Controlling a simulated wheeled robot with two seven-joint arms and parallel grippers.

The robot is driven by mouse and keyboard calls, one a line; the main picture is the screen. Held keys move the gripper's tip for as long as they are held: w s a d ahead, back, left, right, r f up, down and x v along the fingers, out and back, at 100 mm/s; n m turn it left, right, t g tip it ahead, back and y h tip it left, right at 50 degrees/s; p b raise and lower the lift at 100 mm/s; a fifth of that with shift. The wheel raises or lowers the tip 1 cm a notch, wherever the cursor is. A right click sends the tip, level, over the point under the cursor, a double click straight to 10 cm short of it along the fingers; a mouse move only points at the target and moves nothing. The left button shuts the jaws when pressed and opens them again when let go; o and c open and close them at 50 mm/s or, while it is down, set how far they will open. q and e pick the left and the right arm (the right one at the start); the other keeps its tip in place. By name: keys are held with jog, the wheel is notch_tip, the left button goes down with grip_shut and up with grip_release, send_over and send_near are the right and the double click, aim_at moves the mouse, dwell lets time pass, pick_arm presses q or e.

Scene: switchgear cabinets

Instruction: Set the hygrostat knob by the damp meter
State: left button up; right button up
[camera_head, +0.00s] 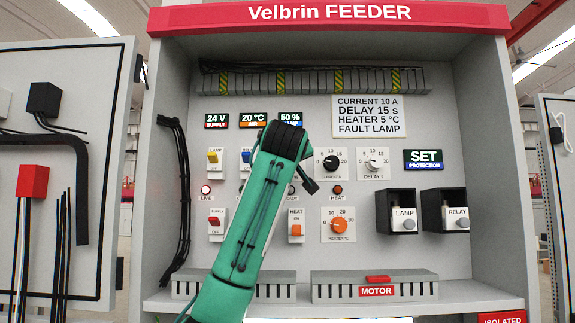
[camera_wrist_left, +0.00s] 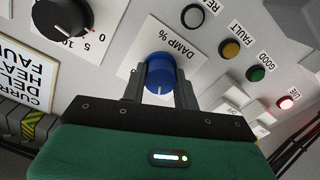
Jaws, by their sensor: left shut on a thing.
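The blue hygrostat knob (camera_wrist_left: 160,72), on a white plate marked "DAMP %", shows in the wrist view, which sees the panel upside down. My left gripper (camera_wrist_left: 160,82) is shut on it, one finger on each side. Its white pointer mark faces the bottom of that view; the fingers and gripper body hide much of the scale. In the head view the damp meter (camera_head: 290,119) reads 50 %, its lower label partly covered by my left arm. That arm also hides the knob there. My right gripper is not in view.
Close by are a black dial (camera_wrist_left: 62,14), the unlit fault lamp (camera_wrist_left: 230,48) and the lit red LIVE lamp (camera_wrist_left: 285,103). The panel also has CURRENT (camera_head: 331,162), DELAY (camera_head: 372,161) and orange HEATER (camera_head: 338,225) dials. A ledge (camera_head: 460,296) runs below.

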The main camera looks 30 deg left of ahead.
pick_arm(q)
jog(key=shift+m, duration=0.7)
jog(key=shift+r+m, duration=0.1)
jog(key=shift+m, duration=0.2)
jog(key=o, duration=1)
jog(key=b+v, duration=0.7)
jog(key=v, duration=0.6)
jog(key=shift+s+d, duration=0.15)
jog(key=shift+s, duration=0.2)
